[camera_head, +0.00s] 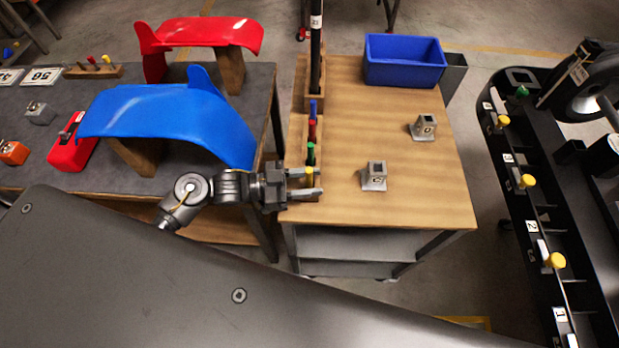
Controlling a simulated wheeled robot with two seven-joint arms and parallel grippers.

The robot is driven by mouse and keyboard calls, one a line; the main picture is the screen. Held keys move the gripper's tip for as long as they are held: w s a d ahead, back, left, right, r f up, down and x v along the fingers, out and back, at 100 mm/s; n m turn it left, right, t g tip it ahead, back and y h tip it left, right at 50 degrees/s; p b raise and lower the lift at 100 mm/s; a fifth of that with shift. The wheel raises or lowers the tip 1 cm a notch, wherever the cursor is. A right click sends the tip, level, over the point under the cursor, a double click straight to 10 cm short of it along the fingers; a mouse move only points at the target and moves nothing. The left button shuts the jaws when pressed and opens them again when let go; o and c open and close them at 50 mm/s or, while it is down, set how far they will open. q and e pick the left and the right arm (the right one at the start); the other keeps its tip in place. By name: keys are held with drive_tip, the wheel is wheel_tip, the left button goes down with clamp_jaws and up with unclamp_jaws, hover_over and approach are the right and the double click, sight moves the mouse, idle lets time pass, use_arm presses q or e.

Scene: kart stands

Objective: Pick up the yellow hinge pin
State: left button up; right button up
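The yellow hinge pin (309,174) stands upright at the near end of a narrow wooden rack on the left edge of the wooden table. Green (311,154), red (312,130) and blue (313,110) pins stand behind it in a row. My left gripper (310,182) reaches in from the left at the yellow pin. Its two fingers are apart, one on the far side and one on the near side of the pin. Contact with the pin cannot be made out, and the pin's lower part is hidden. My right gripper is out of view.
The wooden table (420,180) carries two grey metal brackets (374,176) (423,127) and a blue bin (404,62). A dark post (316,50) rises behind the pins. Blue (170,115) and red (205,33) curved panels stand left. A black rack with yellow knobs (527,181) stands right.

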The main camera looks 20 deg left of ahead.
sight(309, 170)
use_arm(q)
drive_tip(key=shift+c, duration=0.5)
clamp_jaws()
drive_tip(key=shift+r, duration=0.1)
wheel_tip(309, 170, up, 10)
drive_tip(key=shift+f, duration=0.1)
